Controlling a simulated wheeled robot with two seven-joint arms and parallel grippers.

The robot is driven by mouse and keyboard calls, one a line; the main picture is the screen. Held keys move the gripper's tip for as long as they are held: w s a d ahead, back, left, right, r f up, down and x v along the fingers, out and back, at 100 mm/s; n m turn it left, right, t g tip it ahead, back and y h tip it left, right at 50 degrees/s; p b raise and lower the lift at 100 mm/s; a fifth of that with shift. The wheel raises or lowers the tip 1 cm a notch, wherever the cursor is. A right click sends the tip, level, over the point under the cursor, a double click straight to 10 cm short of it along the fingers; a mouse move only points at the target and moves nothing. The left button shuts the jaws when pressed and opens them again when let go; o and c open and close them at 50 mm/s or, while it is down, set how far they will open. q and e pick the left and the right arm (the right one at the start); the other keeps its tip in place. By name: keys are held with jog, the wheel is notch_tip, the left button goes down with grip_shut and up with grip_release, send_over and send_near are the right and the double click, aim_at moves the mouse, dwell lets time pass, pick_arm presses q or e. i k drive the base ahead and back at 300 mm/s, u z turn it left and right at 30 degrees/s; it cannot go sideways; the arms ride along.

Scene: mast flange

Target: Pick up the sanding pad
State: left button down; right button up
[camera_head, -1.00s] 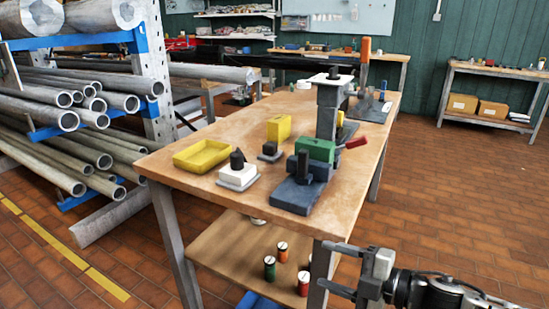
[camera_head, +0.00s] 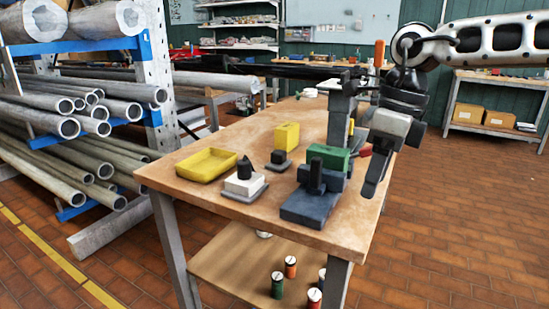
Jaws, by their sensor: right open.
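No object is clearly marked as the sanding pad. A white block with a black knob on a flat grey base (camera_head: 245,184) stands near the front of the wooden bench, and a smaller dark block on a grey plate (camera_head: 278,161) sits behind it to the right; either could be the pad. My right gripper (camera_head: 376,172) hangs over the bench's right side, pointing down, open and empty. It is right of the vise and apart from both blocks.
A yellow tray (camera_head: 206,165) lies at the bench's left. A yellow block (camera_head: 286,136) stands behind the dark block. A blue-grey vise (camera_head: 309,204) with a green block (camera_head: 328,157) is between my right gripper and the white block. A grey post (camera_head: 339,118) rises behind. Pipe racks stand left.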

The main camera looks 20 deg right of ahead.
aim_at(279, 162)
jog(key=i, duration=1.35)
